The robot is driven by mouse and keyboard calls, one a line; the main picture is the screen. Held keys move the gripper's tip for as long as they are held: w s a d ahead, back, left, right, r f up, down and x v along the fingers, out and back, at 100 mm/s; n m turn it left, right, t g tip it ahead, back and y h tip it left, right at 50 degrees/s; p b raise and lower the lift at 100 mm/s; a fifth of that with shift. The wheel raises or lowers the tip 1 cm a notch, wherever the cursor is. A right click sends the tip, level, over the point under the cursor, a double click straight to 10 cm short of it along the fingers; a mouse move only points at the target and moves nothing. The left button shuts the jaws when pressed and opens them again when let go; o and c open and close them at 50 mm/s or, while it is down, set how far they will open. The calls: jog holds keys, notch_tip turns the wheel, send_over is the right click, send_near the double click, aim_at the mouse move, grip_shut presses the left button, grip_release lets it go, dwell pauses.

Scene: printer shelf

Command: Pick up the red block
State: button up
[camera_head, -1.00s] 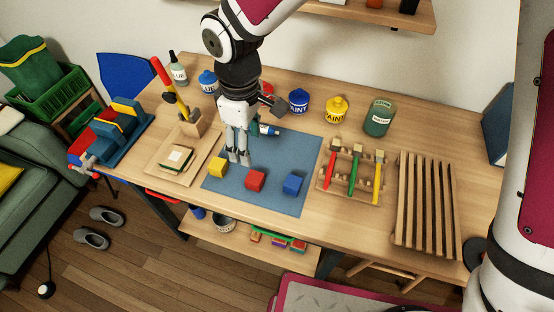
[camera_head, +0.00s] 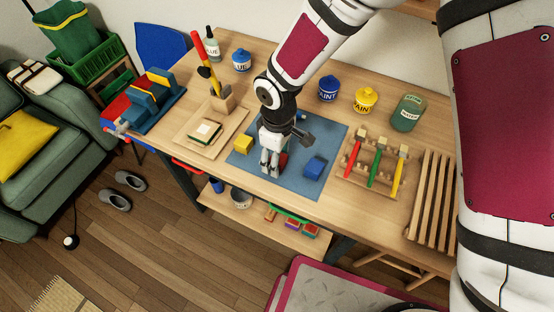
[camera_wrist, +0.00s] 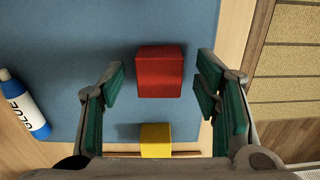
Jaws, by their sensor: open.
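The red block (camera_wrist: 160,72) lies on the blue mat (camera_wrist: 55,60), centred ahead of my open fingers in the wrist view. In the head view the red block (camera_head: 283,160) is partly hidden behind my gripper (camera_head: 271,165), which is over the mat. My gripper (camera_wrist: 161,98) has its green-padded fingers apart, one to each side of the block's line, with nothing held. The yellow block (camera_head: 243,144) is left of my gripper; it also shows low in the wrist view (camera_wrist: 156,136).
A glue bottle (camera_wrist: 20,105) lies on the mat's edge. Paint jars (camera_head: 365,100) line the back.

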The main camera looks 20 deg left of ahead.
jog(key=shift+f, duration=0.5)
jog(key=c, duration=1.1)
jog(key=shift+c, duration=0.2)
